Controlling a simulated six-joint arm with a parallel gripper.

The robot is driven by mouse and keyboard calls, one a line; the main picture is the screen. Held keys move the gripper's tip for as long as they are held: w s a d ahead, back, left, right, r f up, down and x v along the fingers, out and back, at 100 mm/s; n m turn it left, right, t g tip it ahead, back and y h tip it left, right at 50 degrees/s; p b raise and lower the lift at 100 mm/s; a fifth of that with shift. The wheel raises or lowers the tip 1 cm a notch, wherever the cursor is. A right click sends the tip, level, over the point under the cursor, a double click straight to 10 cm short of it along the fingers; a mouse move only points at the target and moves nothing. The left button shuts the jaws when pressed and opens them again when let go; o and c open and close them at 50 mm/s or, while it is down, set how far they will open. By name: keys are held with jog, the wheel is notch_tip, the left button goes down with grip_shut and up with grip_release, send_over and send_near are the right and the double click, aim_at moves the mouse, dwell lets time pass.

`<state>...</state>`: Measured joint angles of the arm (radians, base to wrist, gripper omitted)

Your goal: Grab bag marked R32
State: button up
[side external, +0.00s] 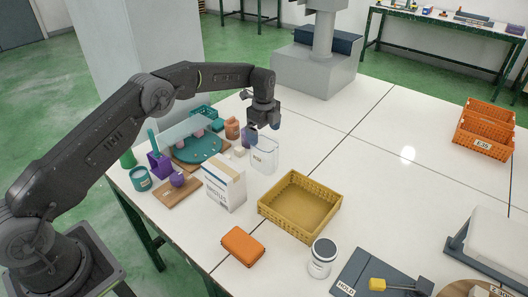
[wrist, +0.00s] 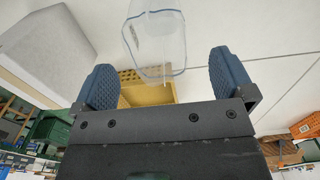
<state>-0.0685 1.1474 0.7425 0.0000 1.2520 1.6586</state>
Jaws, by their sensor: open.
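A clear plastic bag (side external: 264,156) with a bluish edge stands on the white table, just below and beside my gripper (side external: 262,124). I cannot read any R32 mark on it. In the wrist view the clear bag (wrist: 155,38) shows ahead of the gap between the two blue ridged fingers of my gripper (wrist: 165,72). The fingers are wide apart with nothing held between them. Whether the bag's near edge reaches between the fingertips is hard to tell.
A yellow basket (side external: 300,204) stands right of a white box (side external: 224,183), in front of the bag. A teal tray (side external: 195,148) and small items crowd the left.

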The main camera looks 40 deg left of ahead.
aim_at(264, 145)
jog(key=f, duration=0.5)
jog(key=shift+s+d+f, duration=0.15)
jog(key=shift+d+f, duration=0.05)
jog(key=shift+f, duration=0.1)
jog(key=c, duration=1)
jog(key=shift+r, duration=0.15)
